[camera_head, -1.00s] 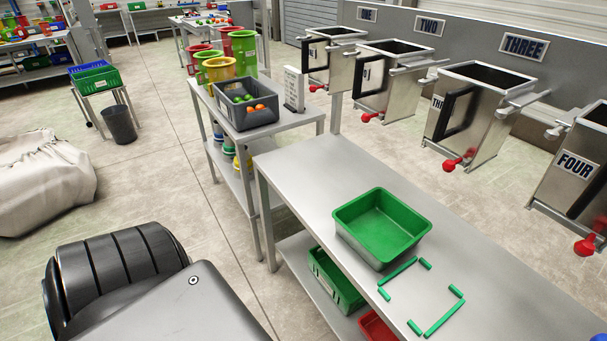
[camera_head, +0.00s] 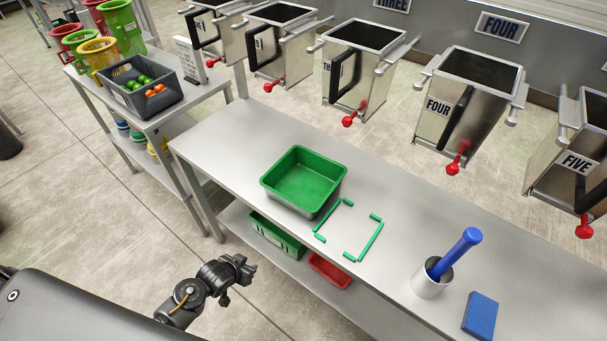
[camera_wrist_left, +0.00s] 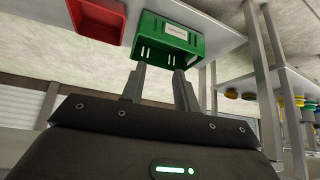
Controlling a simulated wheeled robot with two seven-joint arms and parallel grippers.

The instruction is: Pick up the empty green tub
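The empty green tub (camera_head: 305,178) sits upright on the grey metal table, at its left part, just left of a rectangle of green tape marks (camera_head: 349,230). My left gripper (camera_head: 246,271) is in front of the table, below and left of the tub, apart from it. In the left wrist view its two fingers (camera_wrist_left: 159,72) stand apart with nothing held between them. That view points at a green slotted crate (camera_wrist_left: 170,38) on the lower shelf; the tub on top does not show there. My right gripper is in neither current view.
A red bin (camera_head: 330,270) lies beside the green crate (camera_head: 277,236) on the lower shelf. A white pot with a blue-handled tool (camera_head: 433,280) and a blue block (camera_head: 480,315) stand on the table's right. Metal hoppers (camera_head: 365,65) line the back. A grey crate (camera_head: 140,88) stands on the left table.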

